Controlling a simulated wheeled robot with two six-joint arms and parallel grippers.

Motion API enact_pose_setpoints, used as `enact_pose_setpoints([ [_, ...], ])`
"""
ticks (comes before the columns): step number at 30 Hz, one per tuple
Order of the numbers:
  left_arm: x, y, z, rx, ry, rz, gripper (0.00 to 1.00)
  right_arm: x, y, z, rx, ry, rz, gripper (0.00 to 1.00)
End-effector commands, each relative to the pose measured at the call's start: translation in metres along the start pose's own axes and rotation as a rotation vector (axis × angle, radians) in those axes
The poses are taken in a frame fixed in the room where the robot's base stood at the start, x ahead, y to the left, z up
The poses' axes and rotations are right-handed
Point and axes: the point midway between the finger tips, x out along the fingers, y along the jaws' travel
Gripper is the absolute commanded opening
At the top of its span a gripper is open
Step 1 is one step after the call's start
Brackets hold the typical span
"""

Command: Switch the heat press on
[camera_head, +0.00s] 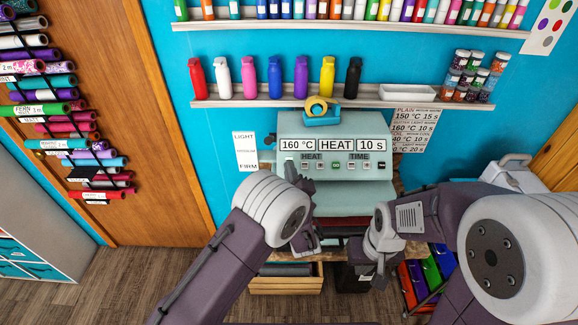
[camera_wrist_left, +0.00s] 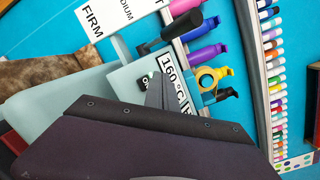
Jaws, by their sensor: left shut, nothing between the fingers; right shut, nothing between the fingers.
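The pale green heat press (camera_head: 355,200) stands on the bench against the blue wall. Its front panel reads 160 °C, HEAT and 10 s, with a row of small buttons below and one green button (camera_head: 336,165). My left gripper (camera_head: 291,172) is shut and empty at the press's left side. In the left wrist view its fingertips (camera_wrist_left: 160,90) are close to a small black switch plate (camera_wrist_left: 143,84) with white lettering, partly hidden; I cannot tell whether they touch. My right gripper (camera_head: 379,268) is shut and empty, low in front of the press's right side.
A yellow tape roll on a blue holder (camera_head: 321,112) sits atop the press. A pressure card (camera_head: 245,151) hangs left of it. A shelf (camera_head: 240,103) with coloured bottles runs above. A wooden crate (camera_head: 286,286) is below. Vinyl rolls (camera_head: 45,95) hang at left.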

Motion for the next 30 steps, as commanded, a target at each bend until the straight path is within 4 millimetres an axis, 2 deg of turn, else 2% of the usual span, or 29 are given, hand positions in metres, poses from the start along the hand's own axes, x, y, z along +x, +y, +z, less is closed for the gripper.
enact_pose_setpoints([
  [9,-0.026,-0.022,0.02,0.0,0.002,-0.002,0.0,-0.018,0.0,-0.002,0.0,0.0,0.0,0.0],
  [15,-0.04,-0.03,0.029,0.0,0.001,-0.001,0.0,-0.024,-0.001,-0.003,0.0,0.0,0.0,0.0],
  [30,-0.04,-0.027,0.032,0.0,-0.006,0.009,0.0,-0.022,0.0,-0.002,0.0,0.0,0.0,0.0],
])
